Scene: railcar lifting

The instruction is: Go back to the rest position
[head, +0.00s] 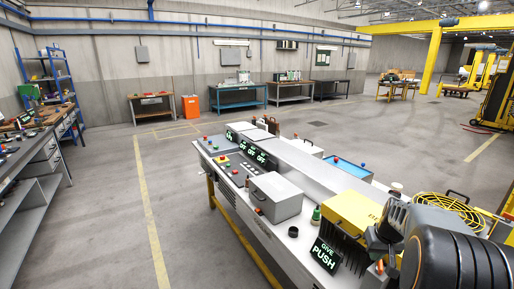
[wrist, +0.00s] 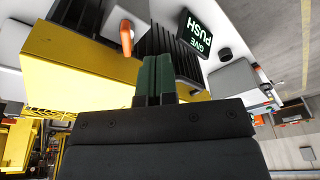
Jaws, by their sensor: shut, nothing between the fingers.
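My gripper (wrist: 157,62) shows in the wrist view with its two dark green fingers shut together and nothing between them. It is over a yellow box (wrist: 80,65) and a black ribbed block (wrist: 175,40); I cannot tell the gap to them. In the head view, part of my dark arm (head: 455,250) fills the lower right corner, and the fingers cannot be made out there. The yellow box (head: 352,210) stands on the long white console close to my arm. No separate marker of a rest position shows.
An orange cylinder (wrist: 126,38) is near the fingers. A yellow coil (head: 447,208) lies behind my arm. Floor left of the console is clear.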

